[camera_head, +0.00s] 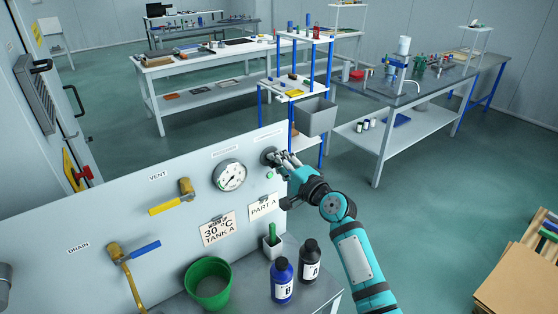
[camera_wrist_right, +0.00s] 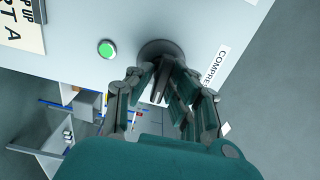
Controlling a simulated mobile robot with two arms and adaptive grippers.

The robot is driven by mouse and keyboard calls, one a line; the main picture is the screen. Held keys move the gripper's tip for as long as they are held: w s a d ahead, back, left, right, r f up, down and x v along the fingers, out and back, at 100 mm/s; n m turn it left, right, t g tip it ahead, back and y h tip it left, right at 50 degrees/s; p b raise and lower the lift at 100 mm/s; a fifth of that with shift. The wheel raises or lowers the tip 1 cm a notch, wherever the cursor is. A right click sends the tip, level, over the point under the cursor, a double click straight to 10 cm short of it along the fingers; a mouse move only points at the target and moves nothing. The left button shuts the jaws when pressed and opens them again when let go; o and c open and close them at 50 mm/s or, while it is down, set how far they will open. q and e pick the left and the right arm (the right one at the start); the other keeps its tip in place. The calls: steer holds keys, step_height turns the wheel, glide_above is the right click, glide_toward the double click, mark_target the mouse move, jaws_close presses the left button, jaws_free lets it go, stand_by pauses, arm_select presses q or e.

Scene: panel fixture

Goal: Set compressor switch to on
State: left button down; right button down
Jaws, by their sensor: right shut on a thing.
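The compressor switch (camera_head: 267,155) is a dark round rotary switch near the upper right edge of the grey panel (camera_head: 120,210). In the right wrist view its round base (camera_wrist_right: 158,47) and dark handle (camera_wrist_right: 161,80) show beside a label that reads "COMPRE". My right gripper (camera_head: 277,160) reaches the switch from the right. In the right wrist view its fingers (camera_wrist_right: 163,84) are shut around the handle, one on each side. The fingers hide part of the handle, and I cannot tell its exact setting. My left gripper is not in view.
A green indicator (camera_wrist_right: 106,49) is beside the switch. A gauge (camera_head: 230,176), a yellow-handled valve (camera_head: 172,203) and a blue-handled valve (camera_head: 137,250) are on the panel. A green bucket (camera_head: 208,283), blue bottle (camera_head: 283,281) and black bottle (camera_head: 310,262) stand below.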

steer(key=shift+f, duration=0.1)
stand_by(0.4)
steer(key=c, duration=1.4)
jaws_free()
steer(key=shift+o, duration=0.2)
steer(key=v, duration=1.2)
